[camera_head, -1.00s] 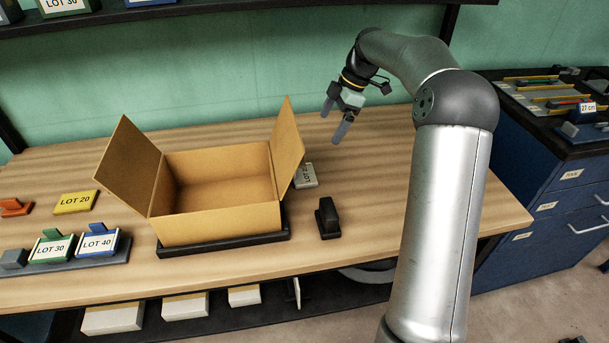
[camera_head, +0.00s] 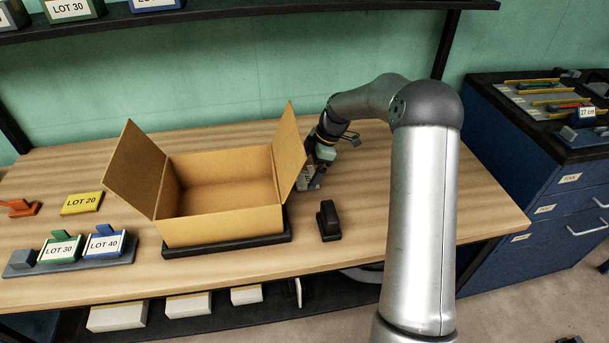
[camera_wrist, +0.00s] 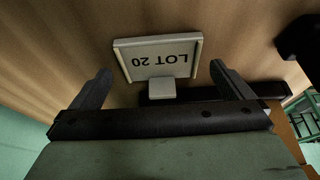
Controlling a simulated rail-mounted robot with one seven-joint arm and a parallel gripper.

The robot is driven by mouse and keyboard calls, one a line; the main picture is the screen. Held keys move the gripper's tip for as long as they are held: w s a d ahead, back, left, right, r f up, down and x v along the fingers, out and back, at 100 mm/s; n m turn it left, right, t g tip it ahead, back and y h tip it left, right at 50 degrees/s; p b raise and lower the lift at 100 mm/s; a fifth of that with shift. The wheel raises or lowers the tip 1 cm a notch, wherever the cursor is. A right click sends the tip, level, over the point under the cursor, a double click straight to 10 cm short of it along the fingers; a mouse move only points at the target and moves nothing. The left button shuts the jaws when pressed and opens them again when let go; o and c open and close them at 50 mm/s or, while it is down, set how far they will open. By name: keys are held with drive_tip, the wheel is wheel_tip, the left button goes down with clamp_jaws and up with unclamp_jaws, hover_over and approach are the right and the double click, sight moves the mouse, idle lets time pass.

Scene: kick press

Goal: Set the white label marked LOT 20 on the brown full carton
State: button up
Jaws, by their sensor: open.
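The white label marked LOT 20 (camera_wrist: 140,56) lies on the table, with a small grip block on its near side; in the head view it (camera_head: 313,184) is mostly hidden by my gripper and a carton flap. My gripper (camera_wrist: 160,70) is open above the label, its fingers apart on either side of the block and holding nothing. In the head view my gripper (camera_head: 312,178) is low, just right of the carton. The brown carton (camera_head: 225,226) stands on a black base (camera_head: 230,246), side flaps raised, and its visible inside looks empty.
A dark block (camera_head: 329,221) stands right of the carton. A yellow LOT 20 label (camera_head: 82,203) lies at left, behind a grey rack (camera_head: 30,267) with green LOT 30 (camera_head: 60,248) and blue LOT 40 (camera_head: 103,244) labels. The right flap (camera_head: 289,150) rises close to my gripper.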

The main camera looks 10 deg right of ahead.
drive_tip(key=shift+a+f, duration=0.25)
drive_tip(key=shift+f, duration=0.45)
drive_tip(key=c, duration=0.9)
drive_tip(key=shift+c, duration=0.2)
